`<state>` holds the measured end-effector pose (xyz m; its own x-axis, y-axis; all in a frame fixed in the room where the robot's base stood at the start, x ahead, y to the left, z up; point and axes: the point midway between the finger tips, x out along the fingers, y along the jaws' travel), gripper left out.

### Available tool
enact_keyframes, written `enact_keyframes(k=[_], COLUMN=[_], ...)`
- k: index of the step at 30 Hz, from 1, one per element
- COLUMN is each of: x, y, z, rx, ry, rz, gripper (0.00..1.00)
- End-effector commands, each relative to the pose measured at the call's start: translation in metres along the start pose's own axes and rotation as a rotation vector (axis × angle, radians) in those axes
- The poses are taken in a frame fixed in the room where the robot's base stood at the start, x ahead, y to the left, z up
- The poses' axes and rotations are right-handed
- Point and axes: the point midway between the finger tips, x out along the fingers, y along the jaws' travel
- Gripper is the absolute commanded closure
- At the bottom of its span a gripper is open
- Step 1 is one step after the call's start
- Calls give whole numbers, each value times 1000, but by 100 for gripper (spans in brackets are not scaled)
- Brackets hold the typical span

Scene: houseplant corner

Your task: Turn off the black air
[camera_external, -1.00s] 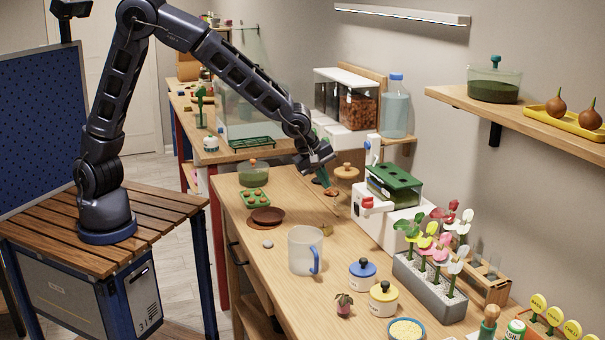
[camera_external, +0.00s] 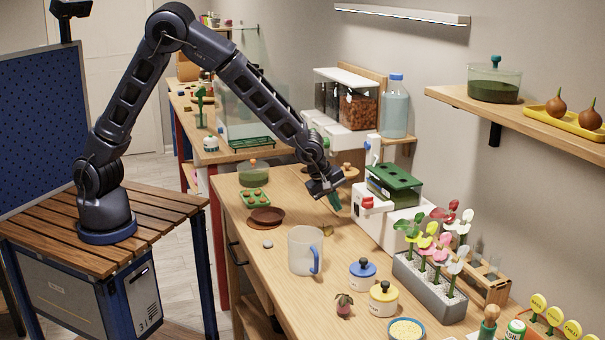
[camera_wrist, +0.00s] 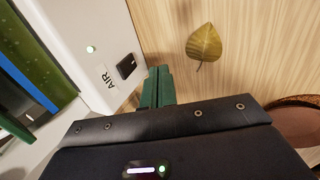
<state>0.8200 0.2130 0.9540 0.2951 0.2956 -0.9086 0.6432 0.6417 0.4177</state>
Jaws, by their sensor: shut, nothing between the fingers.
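The black switch (camera_wrist: 126,66) sits on a white unit (camera_wrist: 92,22) beside the printed word AIR in the wrist view. A small green light (camera_wrist: 91,49) glows on the same face. In the external view the unit (camera_external: 372,226) shows a red control (camera_external: 367,203); I cannot make out the black switch there. My gripper (camera_external: 336,205) is at the unit's left front. Its green fingers (camera_wrist: 157,74) are shut and empty, just right of the black switch in the wrist view. I cannot tell whether they touch it.
A yellowish leaf (camera_wrist: 204,45) lies on the wooden bench. A green-lidded tank (camera_external: 394,184) stands on the unit. A brown saucer (camera_external: 267,217), a clear mug (camera_external: 304,252) and a grey planter (camera_external: 430,284) stand nearby.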

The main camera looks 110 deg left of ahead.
Motion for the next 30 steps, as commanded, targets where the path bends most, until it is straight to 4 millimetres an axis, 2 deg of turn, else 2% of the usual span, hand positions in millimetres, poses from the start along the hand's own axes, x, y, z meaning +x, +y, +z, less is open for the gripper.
enact_keyframes(k=[2, 6, 12, 30], x=[14, 16, 21, 22], y=[1, 21, 35, 45], z=[-1, -1, 0, 0], rx=[-2, -3, -1, -2], ry=[1, -1, 0, 0], rz=[-2, 2, 0, -1], gripper=[100, 100, 100, 100])
